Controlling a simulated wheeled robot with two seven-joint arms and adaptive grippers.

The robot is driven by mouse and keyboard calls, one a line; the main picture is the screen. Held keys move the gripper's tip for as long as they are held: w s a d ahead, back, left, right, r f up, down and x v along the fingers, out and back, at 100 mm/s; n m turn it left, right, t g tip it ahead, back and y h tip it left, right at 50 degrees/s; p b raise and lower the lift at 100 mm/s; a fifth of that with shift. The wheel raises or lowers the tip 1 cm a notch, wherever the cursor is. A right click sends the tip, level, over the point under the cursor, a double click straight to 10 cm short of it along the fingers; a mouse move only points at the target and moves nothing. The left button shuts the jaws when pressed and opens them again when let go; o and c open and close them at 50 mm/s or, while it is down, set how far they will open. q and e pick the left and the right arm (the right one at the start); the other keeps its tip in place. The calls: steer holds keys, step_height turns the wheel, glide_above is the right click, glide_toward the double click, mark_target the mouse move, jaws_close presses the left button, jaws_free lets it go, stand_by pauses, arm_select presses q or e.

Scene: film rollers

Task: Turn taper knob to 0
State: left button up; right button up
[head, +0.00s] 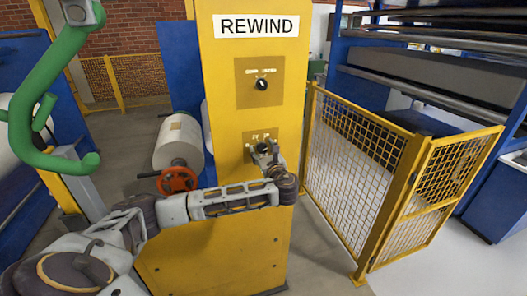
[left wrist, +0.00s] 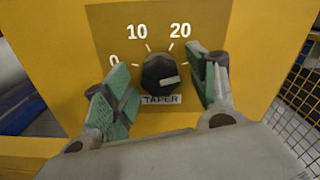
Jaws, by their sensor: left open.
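The black taper knob (left wrist: 158,76) sits on a yellow panel above a TAPER label (left wrist: 161,99) in the left wrist view. Its pale pointer mark points right, away from the 0. The marks 0, 10 and 20 show on its dial; anything right of 20 is hidden by a finger. My left gripper (left wrist: 158,70) is open, with one green-padded finger on each side of the knob and gaps between pads and knob. In the head view the left gripper (head: 265,153) reaches the lower dial plate (head: 250,137) and partly covers the knob. My right gripper is not in view.
Another black knob (head: 262,84) sits higher on the yellow column (head: 217,110), under the REWIND sign (head: 257,26). A yellow mesh fence (head: 352,165) stands right of the column. A roller (head: 178,143) with a red handwheel (head: 178,181) is at its left.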

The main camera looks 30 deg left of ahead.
arm_select(q)
steer(key=c, duration=1)
steer(key=shift+c, duration=0.2)
